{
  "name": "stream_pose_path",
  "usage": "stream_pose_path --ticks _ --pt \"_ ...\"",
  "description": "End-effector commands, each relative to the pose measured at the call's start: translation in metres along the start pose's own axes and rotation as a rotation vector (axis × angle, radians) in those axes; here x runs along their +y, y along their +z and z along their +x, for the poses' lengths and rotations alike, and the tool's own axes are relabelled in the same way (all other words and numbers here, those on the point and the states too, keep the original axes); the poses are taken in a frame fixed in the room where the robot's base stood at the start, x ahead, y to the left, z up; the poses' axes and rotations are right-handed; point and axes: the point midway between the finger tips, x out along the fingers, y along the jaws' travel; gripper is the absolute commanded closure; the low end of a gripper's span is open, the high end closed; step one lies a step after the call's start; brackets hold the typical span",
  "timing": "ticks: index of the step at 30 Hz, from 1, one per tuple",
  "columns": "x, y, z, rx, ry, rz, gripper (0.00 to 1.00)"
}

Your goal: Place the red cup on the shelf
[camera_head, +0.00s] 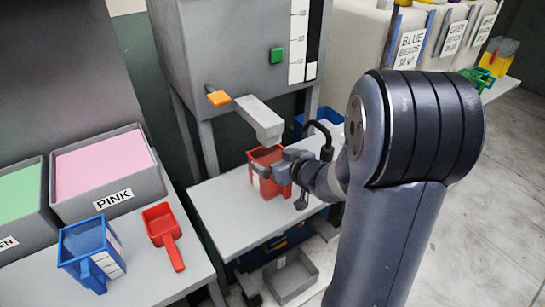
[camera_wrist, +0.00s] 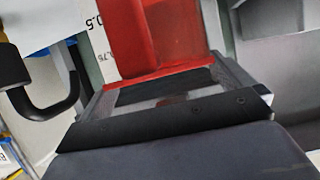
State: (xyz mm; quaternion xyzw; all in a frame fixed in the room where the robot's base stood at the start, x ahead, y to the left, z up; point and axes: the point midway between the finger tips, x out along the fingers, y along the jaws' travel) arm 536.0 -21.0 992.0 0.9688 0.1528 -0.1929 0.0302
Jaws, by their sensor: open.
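The red cup (camera_head: 267,168) stands upright on the light grey shelf (camera_head: 228,216) below the machine's spout. It has a white scale strip, which also shows on the red cup in the wrist view (camera_wrist: 172,40). My gripper (camera_head: 280,174) is at the cup's right side, low over the shelf. In the wrist view my open gripper (camera_wrist: 168,88) has its fingers just in front of the cup, with red between them. Whether the fingers touch the cup or its handle is hidden.
The spout (camera_head: 258,120) hangs close above the cup. A blue container (camera_head: 318,122) stands behind. On the left table are a blue cup (camera_head: 88,243), a small red scoop (camera_head: 162,232) and a pink bin (camera_head: 104,168). A grey tray (camera_head: 291,276) lies below. The shelf's front left is clear.

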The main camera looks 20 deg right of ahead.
Motion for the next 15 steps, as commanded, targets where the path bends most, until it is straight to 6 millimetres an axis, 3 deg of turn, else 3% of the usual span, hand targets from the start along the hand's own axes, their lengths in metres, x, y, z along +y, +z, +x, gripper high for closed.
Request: stream_pose_path --ticks 9,15 --pt "0.001 -0.002 -0.067 0.002 0.004 -0.001 0.0" --pt "0.001 -0.001 -0.089 0.001 0.002 0.0 0.0"
